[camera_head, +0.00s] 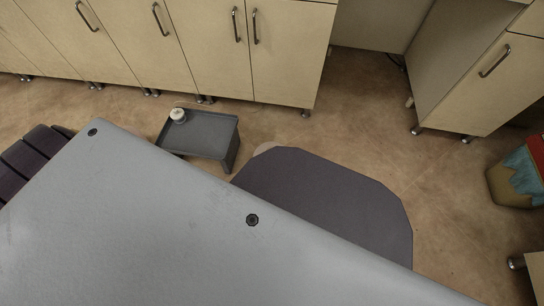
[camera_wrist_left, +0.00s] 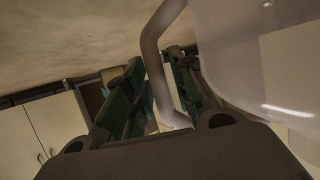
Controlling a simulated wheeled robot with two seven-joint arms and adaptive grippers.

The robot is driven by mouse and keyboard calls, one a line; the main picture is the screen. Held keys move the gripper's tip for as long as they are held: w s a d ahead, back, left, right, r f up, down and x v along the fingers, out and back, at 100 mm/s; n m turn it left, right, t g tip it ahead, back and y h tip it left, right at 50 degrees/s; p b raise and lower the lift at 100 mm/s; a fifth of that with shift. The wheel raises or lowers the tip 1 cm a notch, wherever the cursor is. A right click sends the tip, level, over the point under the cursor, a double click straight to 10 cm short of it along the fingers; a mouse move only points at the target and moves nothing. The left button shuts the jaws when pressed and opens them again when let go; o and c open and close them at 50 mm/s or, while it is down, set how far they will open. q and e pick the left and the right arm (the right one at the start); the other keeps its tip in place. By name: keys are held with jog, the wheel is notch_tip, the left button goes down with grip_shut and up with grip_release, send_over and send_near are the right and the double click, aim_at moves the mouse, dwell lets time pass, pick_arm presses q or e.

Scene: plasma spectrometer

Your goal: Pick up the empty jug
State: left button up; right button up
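The jug (camera_wrist_left: 255,60) shows in the left wrist view as a large pale, smooth body filling the right side, close to the camera. Its bent pale handle (camera_wrist_left: 159,70) runs down the middle. My left gripper (camera_wrist_left: 158,65) has a dark finger with green pads on each side of the handle. The fingers lean in and look shut on it, with the handle filling the gap. The exact contact is hard to see. Neither the jug nor either gripper shows in the head view. My right gripper is in no frame.
In the head view a large grey panel with bolts fills the lower left and hides much. Beyond it are a small grey stool (camera_head: 212,131) with a white round item (camera_head: 178,115), beige cabinets (camera_head: 200,40) and a coloured bin (camera_head: 515,178). Brown floor (camera_head: 370,130) lies open between them.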

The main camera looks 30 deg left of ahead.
pick_arm(q)
grip_shut()
pick_arm(e)
jog(key=shift+f, duration=0.2)
pick_arm(q)
jog(key=shift+r, duration=0.2)
pick_arm(e)
jog(key=shift+s+d+r, duration=0.1)
